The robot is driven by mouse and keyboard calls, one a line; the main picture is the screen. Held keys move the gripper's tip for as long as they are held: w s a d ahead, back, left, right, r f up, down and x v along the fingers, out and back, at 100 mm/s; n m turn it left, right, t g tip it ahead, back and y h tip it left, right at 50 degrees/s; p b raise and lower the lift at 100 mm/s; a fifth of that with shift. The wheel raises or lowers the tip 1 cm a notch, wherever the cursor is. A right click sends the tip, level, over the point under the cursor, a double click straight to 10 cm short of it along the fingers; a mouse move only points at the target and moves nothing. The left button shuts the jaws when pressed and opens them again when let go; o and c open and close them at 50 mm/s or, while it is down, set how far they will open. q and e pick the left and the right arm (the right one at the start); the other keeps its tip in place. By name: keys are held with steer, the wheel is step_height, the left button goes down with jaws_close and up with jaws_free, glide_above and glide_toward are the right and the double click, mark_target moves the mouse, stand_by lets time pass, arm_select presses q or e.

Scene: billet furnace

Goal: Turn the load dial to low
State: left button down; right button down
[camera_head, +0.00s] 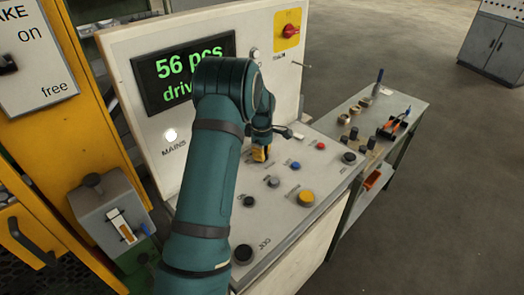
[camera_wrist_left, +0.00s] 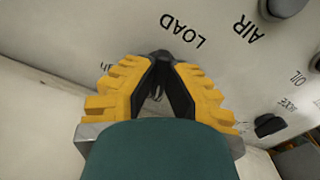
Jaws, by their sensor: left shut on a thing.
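My left gripper (camera_head: 260,153) reaches down to the sloping white control panel (camera_head: 325,180), partly behind my own teal arm. In the left wrist view its yellow fingers with black pads (camera_wrist_left: 160,88) are closed around a small dark knob, the load dial (camera_wrist_left: 160,57), beside the printed word LOAD. Only part of the dial shows between the pads; its pointer and its setting cannot be read. In the head view the dial is hidden by the gripper. My right gripper is not in view.
Coloured buttons and black knobs surround the gripper, including a blue button (camera_head: 295,166), a red button (camera_head: 320,146) and a yellow button (camera_head: 306,198). A display (camera_head: 160,72) reading "56 pcs" stands behind. A side bench (camera_head: 395,104) holds tools at right.

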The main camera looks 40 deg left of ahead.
arm_select(q)
steer(key=shift+s+f+n+p, duration=0.1)
steer(key=shift+n+p, duration=0.95)
steer(key=shift+n, duration=1.25)
steer(key=c, duration=1)
jaws_free()
step_height(320, 180, up, 12)
